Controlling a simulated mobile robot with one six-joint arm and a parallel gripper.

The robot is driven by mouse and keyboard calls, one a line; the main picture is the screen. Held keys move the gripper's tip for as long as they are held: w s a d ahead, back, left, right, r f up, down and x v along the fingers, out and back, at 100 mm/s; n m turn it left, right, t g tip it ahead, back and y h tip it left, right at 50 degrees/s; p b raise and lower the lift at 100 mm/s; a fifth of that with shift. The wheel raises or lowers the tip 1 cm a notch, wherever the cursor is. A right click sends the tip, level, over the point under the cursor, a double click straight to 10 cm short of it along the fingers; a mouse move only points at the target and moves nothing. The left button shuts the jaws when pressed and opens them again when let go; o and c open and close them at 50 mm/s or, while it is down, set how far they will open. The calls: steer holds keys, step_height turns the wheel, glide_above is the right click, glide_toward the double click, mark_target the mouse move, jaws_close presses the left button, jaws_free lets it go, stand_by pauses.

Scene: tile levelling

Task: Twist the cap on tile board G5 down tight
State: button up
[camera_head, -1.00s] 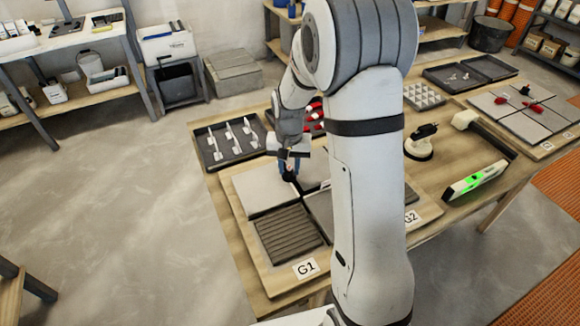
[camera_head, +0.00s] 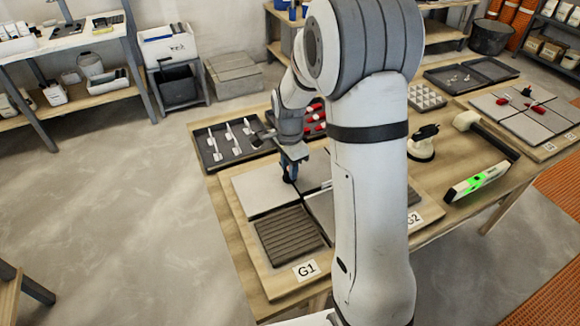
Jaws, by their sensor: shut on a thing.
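My gripper (camera_head: 290,179) points down at the tile board (camera_head: 281,278) nearest me, over the far part of the board where tiles meet. Its blue fingers are shut on a small dark thing at the surface; it is too small and covered to tell if this is a cap. The board carries pale tiles (camera_head: 258,193) and a ribbed dark tile (camera_head: 288,235). Its readable labels are G1 (camera_head: 306,270) and G2 (camera_head: 414,218); I cannot read a G5 anywhere. My own arm hides the board's middle and right part.
A dark tray (camera_head: 230,164) of white clips and red caps (camera_head: 313,112) lie behind the board.

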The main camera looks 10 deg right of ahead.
steer(key=m, duration=0.7)
steer(key=shift+w+r, duration=0.15)
stand_by(0.4)
steer(key=o, duration=1)
steer(key=shift+r, duration=3.8)
